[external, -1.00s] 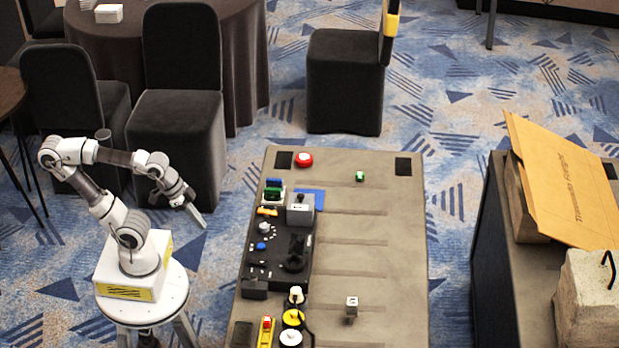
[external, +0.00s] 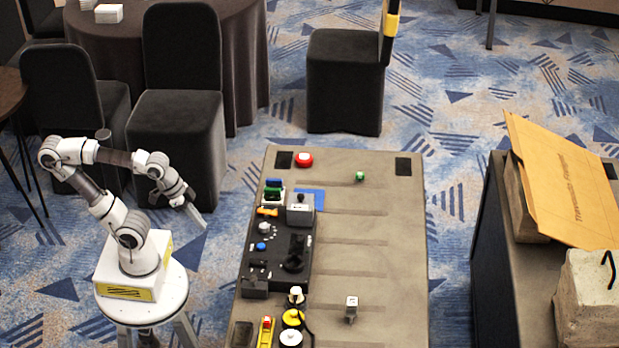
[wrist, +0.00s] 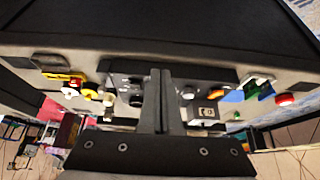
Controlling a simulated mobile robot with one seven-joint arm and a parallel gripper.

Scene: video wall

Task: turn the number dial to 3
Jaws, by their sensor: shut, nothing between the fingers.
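A black control panel (external: 275,270) lies along the left side of the grey-brown table. On its upper left is a pale grey round knob (external: 264,228) with small pale marks around it, probably the number dial. Its digits and pointer are too small to read. A blue knob (external: 261,246) sits just below it. My gripper (external: 202,222) points down over the carpet, left of the table and well apart from the panel. In the wrist view my gripper (wrist: 160,72) is shut and empty, its fingers hiding part of the panel (wrist: 210,75) behind them.
A grey box (external: 300,212) and a black joystick (external: 295,255) rise from the panel area. A red button (external: 304,160) stands at the table's far end, with yellow pieces (external: 292,318) at the near end. The table's right side is mostly clear. A black chair (external: 175,130) stands behind my arm.

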